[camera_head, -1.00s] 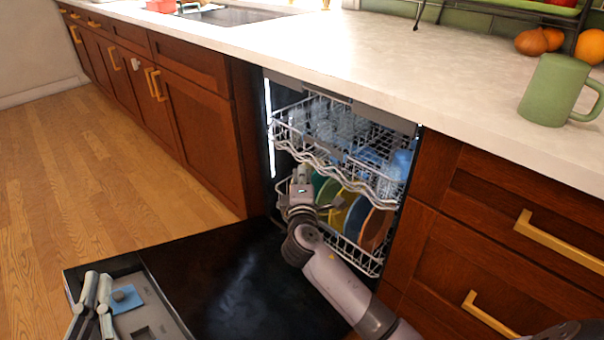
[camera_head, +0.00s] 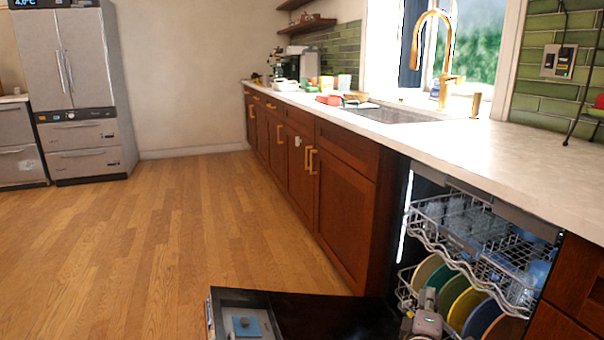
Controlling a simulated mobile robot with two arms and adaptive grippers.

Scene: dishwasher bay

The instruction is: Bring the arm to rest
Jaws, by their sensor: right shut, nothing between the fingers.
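My right gripper (camera_head: 428,298) shows at the bottom edge of the head view, right of centre. It is shut and empty, in front of the lower dishwasher rack. Most of its arm is cut off by the picture's edge. The dishwasher's open door (camera_head: 320,312) lies flat to the left of the gripper. My left gripper is not in view.
The upper rack (camera_head: 440,243) holds glassware; several coloured plates (camera_head: 466,308) stand in the lower rack. Cabinets (camera_head: 345,200) and the counter (camera_head: 480,155) run along the right. A fridge (camera_head: 85,90) stands far left. The wooden floor (camera_head: 190,230) is clear.

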